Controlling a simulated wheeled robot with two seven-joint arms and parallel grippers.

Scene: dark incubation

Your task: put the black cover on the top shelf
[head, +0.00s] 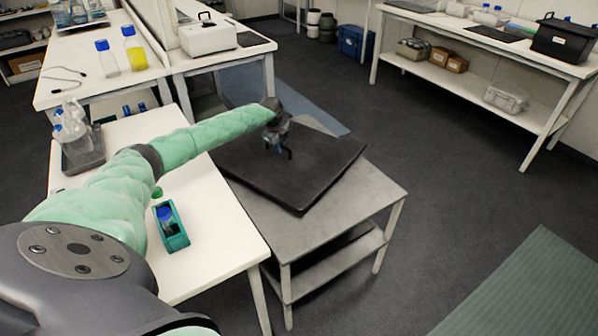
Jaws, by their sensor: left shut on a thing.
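The black cover (318,168) is a wide, flat, dark square panel at the grey metal shelf unit (357,206), over its top shelf. It is turned at an angle to the shelf, and its near corner reaches close to the shelf's front left edge. I cannot tell whether it rests fully on the shelf or hangs just above it. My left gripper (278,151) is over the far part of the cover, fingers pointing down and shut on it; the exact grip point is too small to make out. My right gripper is not in view.
A white table (215,245) left of the shelf unit holds a teal rack (181,240) with a blue-capped bottle and a grey tray (84,160) of bottles. The unit's lower shelf (335,262) shows below. Open dark floor lies to the right, with a green mat (530,290).

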